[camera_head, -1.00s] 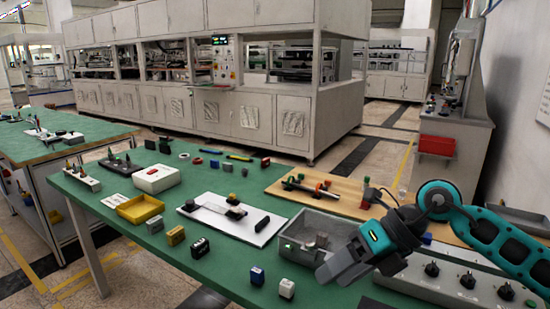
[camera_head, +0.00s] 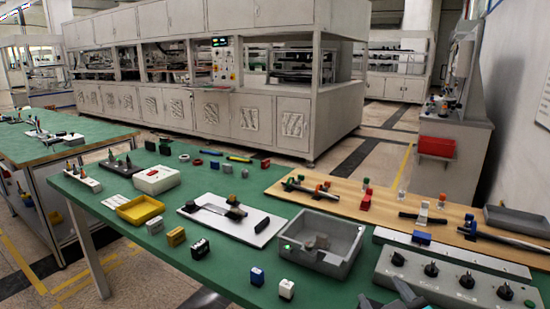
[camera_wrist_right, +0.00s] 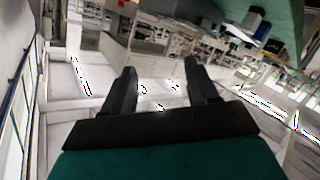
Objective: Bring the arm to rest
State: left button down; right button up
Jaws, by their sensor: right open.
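My right gripper (camera_wrist_right: 160,76) is open and empty in the right wrist view, with its two dark fingers apart and the room behind them. In the head view only a small part of my right arm or gripper (camera_head: 405,292) shows at the bottom edge, right of centre, and its fingertips are hard to make out there. The green table edge (camera_wrist_right: 280,18) shows at the upper right of the wrist view. My left gripper is not in view.
The green table (camera_head: 215,262) holds a grey tray (camera_head: 345,262) with small parts, a white board (camera_head: 262,236), a yellow bin (camera_head: 140,209), a wooden board (camera_head: 335,203) and a grey panel with black knobs (camera_head: 455,290). Small blocks stand near the front edge.

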jog(key=s+d+f+m+g, duration=0.1)
jog(key=s+f+m+g, duration=0.1)
jog(key=s+f+g, duration=0.7)
jog(key=s+d+f+m+g, duration=0.1)
jog(key=s+f+m+g, duration=0.15)
jog(key=s+f, duration=0.65)
jog(key=w+a+f+t+p, duration=0.1)
jog(key=t, duration=0.1)
jog(key=w+f+t+y+p, duration=0.1)
jog(key=w+t, duration=0.1)
jog(key=w+a+n+t+p, duration=0.1)
jog(key=t, duration=0.1)
jog(key=shift+w+a+f+t+y, duration=0.15)
jog(key=shift+a+f+t+y, duration=0.2)
jog(key=shift+f+y, duration=0.05)
